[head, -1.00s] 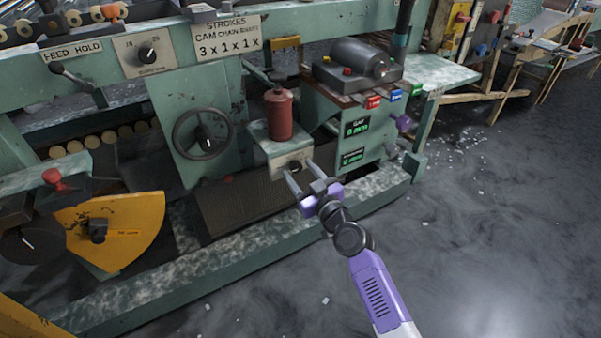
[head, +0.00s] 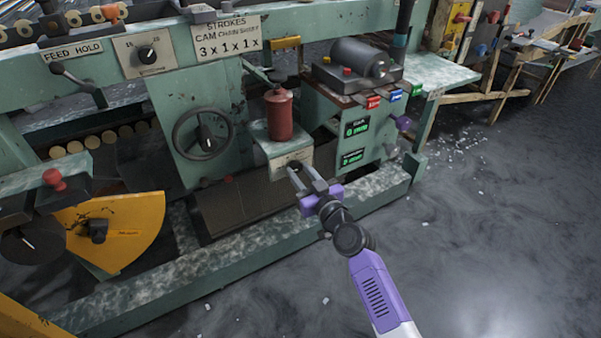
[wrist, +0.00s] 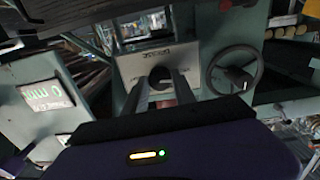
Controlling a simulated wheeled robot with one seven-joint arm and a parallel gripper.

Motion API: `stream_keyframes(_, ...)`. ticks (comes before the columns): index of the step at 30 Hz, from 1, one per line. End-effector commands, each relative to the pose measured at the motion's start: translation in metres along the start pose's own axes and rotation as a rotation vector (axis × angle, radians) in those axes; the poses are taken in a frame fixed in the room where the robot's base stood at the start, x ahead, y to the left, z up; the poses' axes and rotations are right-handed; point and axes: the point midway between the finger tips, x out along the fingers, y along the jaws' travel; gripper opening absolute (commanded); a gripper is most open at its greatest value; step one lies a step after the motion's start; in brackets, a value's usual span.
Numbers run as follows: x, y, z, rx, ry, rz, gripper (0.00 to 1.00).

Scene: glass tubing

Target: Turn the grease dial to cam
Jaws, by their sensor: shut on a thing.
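The grease dial is a dark round knob (head: 294,164) on the front of the small green box (head: 264,152) below the red bottle (head: 279,116). My gripper (head: 300,169) is shut on the knob, one finger on each side. The fingers also show in the wrist view (wrist: 161,84). They hide much of the knob, and I cannot tell which mark it points to.
A handwheel (head: 204,134) stands left of the box, and it shows at the right in the wrist view (wrist: 233,70). A panel with green displays (head: 354,142) is close on the right. A long green rail (head: 262,226) runs low in front. The floor at right is open.

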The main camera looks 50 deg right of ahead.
Motion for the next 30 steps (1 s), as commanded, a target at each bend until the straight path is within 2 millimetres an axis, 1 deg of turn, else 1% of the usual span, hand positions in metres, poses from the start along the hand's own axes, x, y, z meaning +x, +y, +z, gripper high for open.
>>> stream_keyframes(21,-0.0001,0.0011,-0.0014,0.638,-0.02,-0.002,0.0)
stream_keyframes(30,-0.0001,0.0017,-0.001,0.829,-0.026,-0.002,0.0)
